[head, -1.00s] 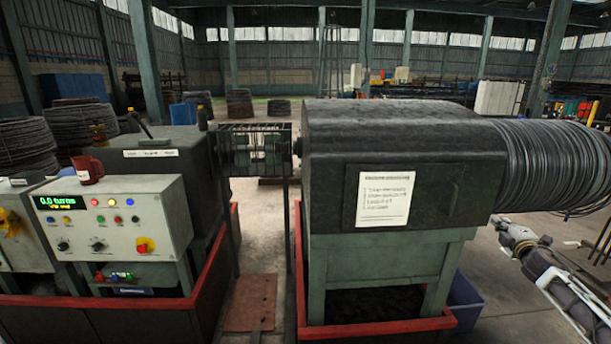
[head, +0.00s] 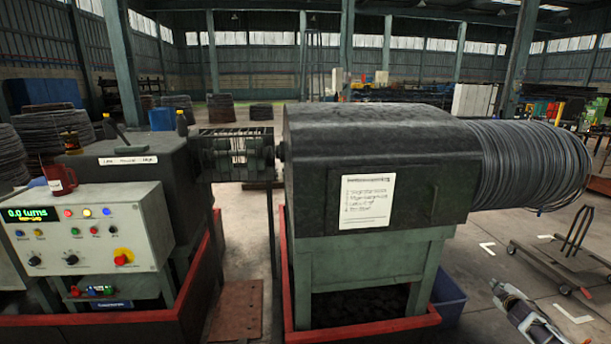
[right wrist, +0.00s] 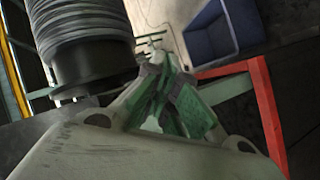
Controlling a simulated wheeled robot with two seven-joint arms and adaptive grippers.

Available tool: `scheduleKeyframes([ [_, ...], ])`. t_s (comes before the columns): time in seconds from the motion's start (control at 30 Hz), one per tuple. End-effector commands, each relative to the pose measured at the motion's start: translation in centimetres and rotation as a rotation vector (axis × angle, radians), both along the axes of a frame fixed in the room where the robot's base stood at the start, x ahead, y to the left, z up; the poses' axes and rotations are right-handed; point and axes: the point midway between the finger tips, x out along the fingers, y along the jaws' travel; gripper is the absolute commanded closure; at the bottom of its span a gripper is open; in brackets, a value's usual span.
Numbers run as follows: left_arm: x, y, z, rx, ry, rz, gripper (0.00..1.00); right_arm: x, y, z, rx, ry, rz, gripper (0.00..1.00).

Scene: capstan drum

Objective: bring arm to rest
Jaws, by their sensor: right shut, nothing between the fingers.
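The capstan drum machine (head: 385,160) is a dark housing on a green frame, with a thick coil of wire (head: 530,165) on its right end. My right gripper (head: 499,287) is low at the right of the head view, below the coil and apart from the machine. It is shut and empty. In the right wrist view the right gripper (right wrist: 158,62) shows its green-padded fingers, with part of the wire coil (right wrist: 80,30) at the upper left. My left gripper is not in view.
A blue bin (head: 449,302) stands just left of my right gripper, by the red-edged tray (head: 365,328) under the machine. A control panel (head: 85,235) with a red mug (head: 60,180) is at the left. A wheeled cart (head: 570,262) stands at the right on open floor.

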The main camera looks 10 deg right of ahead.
Motion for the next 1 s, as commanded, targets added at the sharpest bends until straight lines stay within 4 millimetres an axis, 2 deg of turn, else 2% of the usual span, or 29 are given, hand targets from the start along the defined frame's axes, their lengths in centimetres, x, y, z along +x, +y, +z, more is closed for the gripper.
scheduleKeyframes([
  [0.03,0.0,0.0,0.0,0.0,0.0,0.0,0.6,-0.9,0.4,-2.4,0.028,0.019,-0.015,1.0],
  [0.1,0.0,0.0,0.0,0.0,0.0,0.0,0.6,-2.2,1.0,-5.3,0.065,0.043,-0.034,1.0],
  [0.27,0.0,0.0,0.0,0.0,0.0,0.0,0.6,-5.3,2.8,-11.9,0.142,0.101,-0.073,1.0],
  [0.47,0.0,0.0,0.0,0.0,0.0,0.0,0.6,-9.3,6.0,-19.5,0.231,0.176,-0.113,1.0],
  [0.6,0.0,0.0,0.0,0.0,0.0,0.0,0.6,-12.4,8.8,-24.5,0.288,0.231,-0.136,1.0],
  [0.77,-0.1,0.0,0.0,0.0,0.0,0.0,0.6,-15.9,12.5,-29.8,0.351,0.295,-0.157,1.0],
  [1.0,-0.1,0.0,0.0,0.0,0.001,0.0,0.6,-21.6,19.0,-36.9,0.441,0.39,-0.18,1.0],
])
